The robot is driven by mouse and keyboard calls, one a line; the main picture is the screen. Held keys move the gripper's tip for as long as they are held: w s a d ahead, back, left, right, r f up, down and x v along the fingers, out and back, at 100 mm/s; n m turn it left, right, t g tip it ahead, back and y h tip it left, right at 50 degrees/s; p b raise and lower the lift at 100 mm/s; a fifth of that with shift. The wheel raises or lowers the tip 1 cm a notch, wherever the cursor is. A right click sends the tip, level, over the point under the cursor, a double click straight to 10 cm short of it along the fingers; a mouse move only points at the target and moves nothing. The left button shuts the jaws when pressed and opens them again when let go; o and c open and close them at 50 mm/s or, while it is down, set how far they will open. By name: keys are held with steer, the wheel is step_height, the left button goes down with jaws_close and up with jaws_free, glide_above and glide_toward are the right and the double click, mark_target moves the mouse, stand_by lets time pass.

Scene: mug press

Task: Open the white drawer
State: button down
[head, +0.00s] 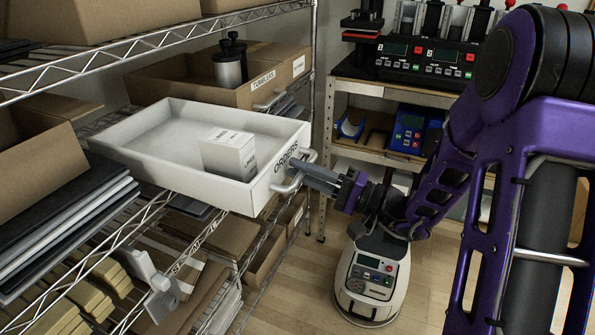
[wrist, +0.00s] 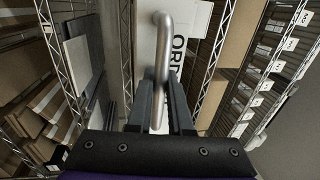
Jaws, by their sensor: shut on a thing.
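The white drawer (head: 180,167), marked "ORDERS", stands far out from the wire shelf on the left. A small white box (head: 228,153) stands inside it. Its metal handle (head: 293,178) is on the front face and also shows in the wrist view (wrist: 163,45). My gripper (head: 307,175) reaches the handle from the right. In the wrist view its two fingers (wrist: 160,95) stand on both sides of the handle bar and are shut on it. The drawer front (wrist: 190,18) shows behind the handle there.
Cardboard boxes (head: 205,77) and a dark cylinder (head: 229,65) stand on the shelf behind the drawer. Dark flat stacks (head: 75,215) lie at the left. A rear bench holds a press machine (head: 425,58). The wood floor (head: 290,290) is clear in front of the shelf.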

steer(key=c, duration=1.1)
jaws_free()
steer(key=v, duration=1.7)
steer(key=shift+s+d+b, duration=0.15)
steer(key=shift+s+b, duration=0.05)
steer(key=shift+b, duration=0.25)
steer(key=shift+r, duration=0.1)
